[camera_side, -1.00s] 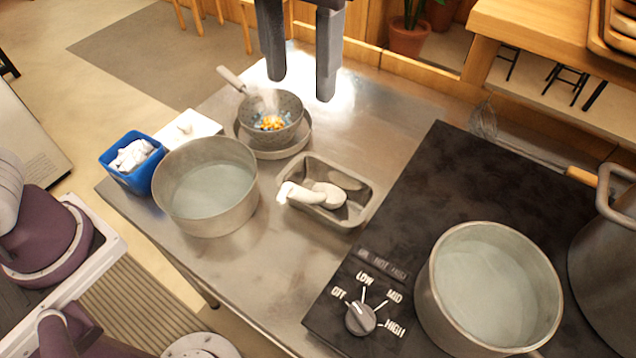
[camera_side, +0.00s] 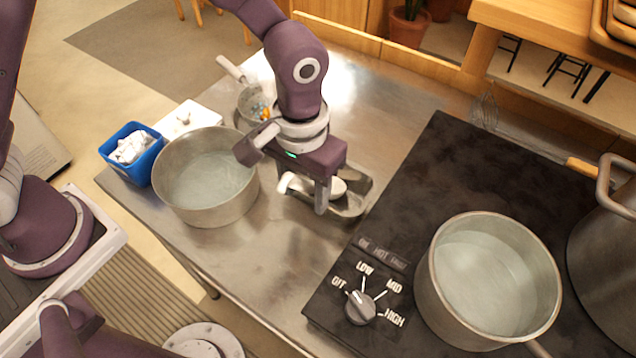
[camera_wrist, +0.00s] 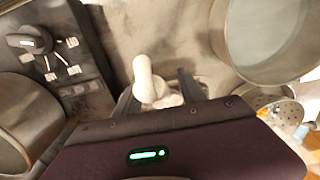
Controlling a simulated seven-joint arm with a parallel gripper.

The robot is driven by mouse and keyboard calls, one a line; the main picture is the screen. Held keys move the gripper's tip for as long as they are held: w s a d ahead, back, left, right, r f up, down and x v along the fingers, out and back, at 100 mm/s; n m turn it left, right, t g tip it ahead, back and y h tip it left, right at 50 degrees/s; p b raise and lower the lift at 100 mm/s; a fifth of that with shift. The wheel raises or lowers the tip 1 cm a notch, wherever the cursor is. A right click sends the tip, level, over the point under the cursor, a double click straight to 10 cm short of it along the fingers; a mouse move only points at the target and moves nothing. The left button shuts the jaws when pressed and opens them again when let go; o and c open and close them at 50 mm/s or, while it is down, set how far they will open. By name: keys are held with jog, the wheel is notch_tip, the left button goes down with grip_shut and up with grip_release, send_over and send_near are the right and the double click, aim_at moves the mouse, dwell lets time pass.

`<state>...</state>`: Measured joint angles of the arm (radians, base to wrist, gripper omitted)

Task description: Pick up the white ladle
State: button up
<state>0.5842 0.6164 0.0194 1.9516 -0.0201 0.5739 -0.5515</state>
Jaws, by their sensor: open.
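The white ladle (camera_side: 292,182) lies in the small metal tray (camera_side: 352,207), its handle reaching over the tray's left edge. My gripper (camera_side: 322,205) is low at the tray and partly covers the ladle in the side view. In the wrist view my gripper (camera_wrist: 157,88) is open, with one dark finger on each side of the ladle's white handle (camera_wrist: 147,77). The fingers are not closed on it. The ladle's bowl is mostly hidden behind my gripper's body there.
A large pot (camera_side: 205,205) stands left of the tray, with a blue container (camera_side: 146,170) beyond it. A perforated strainer (camera_side: 252,101) with toppings sits behind. The black stove (camera_side: 430,190) with its knob (camera_side: 360,309) and another pot (camera_side: 490,335) are on the right.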

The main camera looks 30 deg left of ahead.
grip_shut()
dwell(0.3)
notch_tip(320, 180, up, 10)
jog(key=shift+f, duration=0.1)
